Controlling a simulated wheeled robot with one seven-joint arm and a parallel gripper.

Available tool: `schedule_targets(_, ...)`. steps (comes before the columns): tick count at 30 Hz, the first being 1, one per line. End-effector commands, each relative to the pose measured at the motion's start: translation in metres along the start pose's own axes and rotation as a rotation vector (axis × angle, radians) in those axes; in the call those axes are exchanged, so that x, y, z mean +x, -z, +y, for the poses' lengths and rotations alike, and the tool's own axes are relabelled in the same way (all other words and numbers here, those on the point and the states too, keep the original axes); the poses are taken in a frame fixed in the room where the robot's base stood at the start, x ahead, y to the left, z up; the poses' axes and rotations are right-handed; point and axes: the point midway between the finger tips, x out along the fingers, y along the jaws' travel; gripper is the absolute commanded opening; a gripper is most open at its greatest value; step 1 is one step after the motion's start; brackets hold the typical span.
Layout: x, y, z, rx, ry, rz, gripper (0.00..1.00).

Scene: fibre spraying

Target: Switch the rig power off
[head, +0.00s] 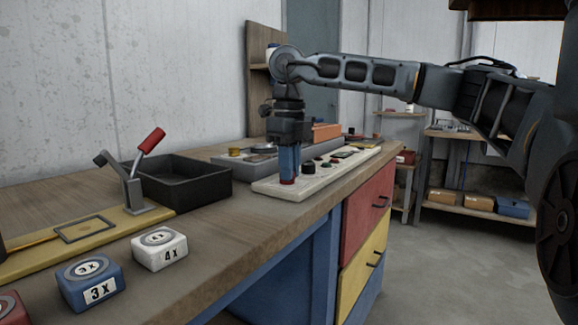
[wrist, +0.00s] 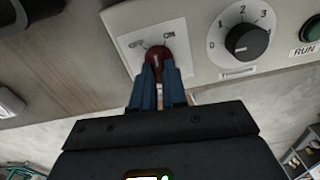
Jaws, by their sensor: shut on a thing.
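The white control panel (head: 318,180) lies along the bench's front edge. At its near end is a red power knob (wrist: 158,56) on a white label marked OFF at left and ON at right in the wrist view. My gripper (wrist: 160,82) points down with its blue fingers shut on this knob. In the head view my gripper (head: 289,178) stands over the panel's near end, with a little red showing beneath the fingertips. The fingers partly cover the knob, and I cannot tell which mark it points to.
A black numbered dial (wrist: 246,41) and a green RUN button (wrist: 312,30) sit beside the knob. A black tray (head: 185,190), a red-handled lever (head: 148,145) and labelled blocks (head: 160,250) stand on the bench to the left.

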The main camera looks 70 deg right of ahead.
Motion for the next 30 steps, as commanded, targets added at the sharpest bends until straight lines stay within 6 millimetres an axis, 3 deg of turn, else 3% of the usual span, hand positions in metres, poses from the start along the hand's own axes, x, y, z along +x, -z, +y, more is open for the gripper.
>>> schedule_targets(18, -0.0013, -0.0016, -0.0038, -0.536, 0.001, -0.003, 0.00)
schedule_targets(30, -0.0009, -0.0025, -0.0045, -0.697, 0.001, -0.004, 0.00)
